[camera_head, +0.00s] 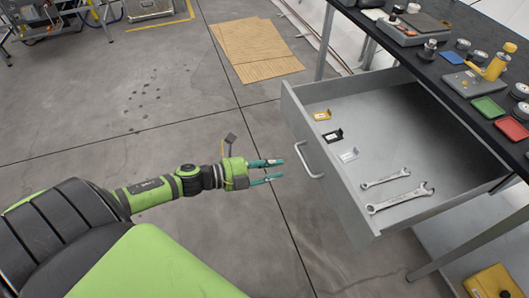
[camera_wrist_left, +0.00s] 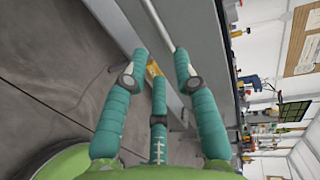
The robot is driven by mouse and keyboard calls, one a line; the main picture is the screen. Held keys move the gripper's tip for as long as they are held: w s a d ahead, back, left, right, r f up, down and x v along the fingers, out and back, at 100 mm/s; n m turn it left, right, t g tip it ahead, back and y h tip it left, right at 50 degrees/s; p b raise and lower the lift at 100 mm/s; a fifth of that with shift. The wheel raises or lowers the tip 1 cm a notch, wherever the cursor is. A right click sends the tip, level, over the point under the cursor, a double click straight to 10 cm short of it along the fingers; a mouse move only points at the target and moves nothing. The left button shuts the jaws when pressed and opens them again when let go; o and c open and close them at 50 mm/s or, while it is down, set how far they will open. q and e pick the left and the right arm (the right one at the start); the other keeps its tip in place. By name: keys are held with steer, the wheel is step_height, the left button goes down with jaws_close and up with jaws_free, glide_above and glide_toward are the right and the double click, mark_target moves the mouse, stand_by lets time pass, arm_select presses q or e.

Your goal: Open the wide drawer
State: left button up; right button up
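The wide grey drawer (camera_head: 400,143) stands well out from under the dark-topped table in the head view. Its bar handle (camera_head: 307,160) is on the front panel, which faces my arm. My left gripper (camera_head: 283,170) is open and empty, just left of the handle and apart from it. In the left wrist view my left gripper's teal fingers (camera_wrist_left: 160,75) are spread, with the handle bar (camera_wrist_left: 157,22) beyond them. My right gripper is in neither view.
The drawer holds two wrenches (camera_head: 399,197) and small yellow, black and white items. The table top (camera_head: 415,50) carries tools, wheels and red and green trays. A yellow object (camera_head: 493,282) lies below right. Cardboard sheets (camera_head: 254,48) lie on the floor behind. The floor around my left arm is clear.

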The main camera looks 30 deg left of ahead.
arm_select(q)
steer(key=shift+v, duration=1.1)
steer(key=shift+f, duration=0.1)
steer(key=s+a+f+n+y, duration=0.1)
steer(key=a+f+n+y, duration=0.25)
steer(key=f, duration=0.35)
steer(key=a+f+n+y, duration=0.2)
steer(key=a+f+n, duration=0.2)
steer(key=f+n, duration=0.15)
steer(key=s+f+n+g+y, duration=0.2)
steer(key=s+f+n, duration=0.25)
steer(key=f, duration=0.35)
steer(key=s+f+n+g+y, duration=0.25)
steer(key=s+f, duration=0.35)
steer(key=f, duration=0.3)
steer(key=s+d+f+n+g, duration=0.2)
steer(key=s+d+f, duration=0.1)
steer(key=s, duration=0.4)
steer(key=s+d+f+n+g, duration=0.2)
steer(key=s+d+f, duration=0.2)
steer(key=s, duration=0.4)
steer(key=s+d+f+n+g, duration=0.2)
steer(key=s+d+f+n, duration=0.1)
steer(key=s, duration=0.5)
step_height(320, 180, down, 2)
steer(key=shift+s+d+f+g, duration=0.1)
steer(key=shift+s+d+g, duration=0.2)
steer(key=shift+d, duration=0.2)
